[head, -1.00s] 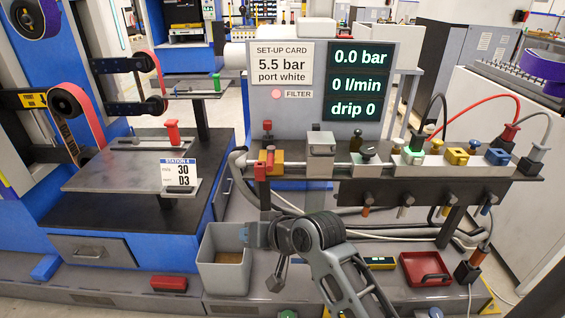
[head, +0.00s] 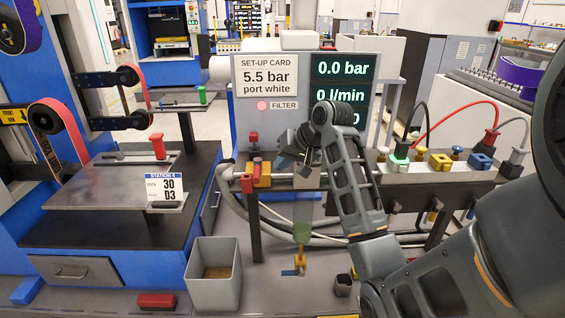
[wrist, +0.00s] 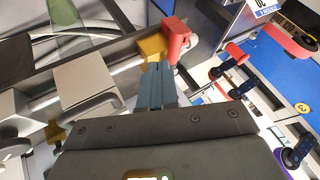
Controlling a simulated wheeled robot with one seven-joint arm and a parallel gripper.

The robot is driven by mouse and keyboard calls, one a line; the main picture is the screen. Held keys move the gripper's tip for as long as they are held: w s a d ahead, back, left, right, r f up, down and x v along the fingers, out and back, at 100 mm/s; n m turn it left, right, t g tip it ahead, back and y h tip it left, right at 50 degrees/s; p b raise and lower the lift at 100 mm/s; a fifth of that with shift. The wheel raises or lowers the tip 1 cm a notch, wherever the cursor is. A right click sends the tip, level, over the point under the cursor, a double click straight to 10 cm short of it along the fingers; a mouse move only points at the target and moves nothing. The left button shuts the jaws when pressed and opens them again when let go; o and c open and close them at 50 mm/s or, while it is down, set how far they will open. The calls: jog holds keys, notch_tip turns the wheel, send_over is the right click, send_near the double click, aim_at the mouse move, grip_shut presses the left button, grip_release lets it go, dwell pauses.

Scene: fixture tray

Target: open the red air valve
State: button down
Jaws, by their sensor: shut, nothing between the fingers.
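The red air valve handle (head: 247,183) is at the left end of the pipe rail, on a yellow valve body (head: 263,174). In the wrist view the red handle (wrist: 177,38) is just beyond and right of the fingertips, with the yellow body (wrist: 152,47) behind them. My gripper (head: 281,163) is right of the valve in the head view. In the wrist view my gripper (wrist: 157,70) has its blue-grey fingers together and empty. I cannot tell whether they touch the handle. The display (head: 341,68) reads 0.0 bar and 0 l/min; my arm partly covers its bottom line.
A set-up card (head: 267,77) reads 5.5 bar, port white. A grey square housing (wrist: 90,90) sits on the rail left of the fingers in the wrist view. A grey bin (head: 214,293) stands below the valve. Coloured hose ports (head: 440,162) lie to the right.

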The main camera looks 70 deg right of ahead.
aim_at(257, 171)
jog(key=x, duration=0.6)
jog(key=shift+w+f, duration=0.25)
jog(key=shift+f, duration=0.05)
jog(key=shift+r, duration=0.1)
jog(key=shift+w+a+m+p, duration=0.2)
jog(key=shift+m+p, duration=0.1)
jog(key=shift+p, duration=0.2)
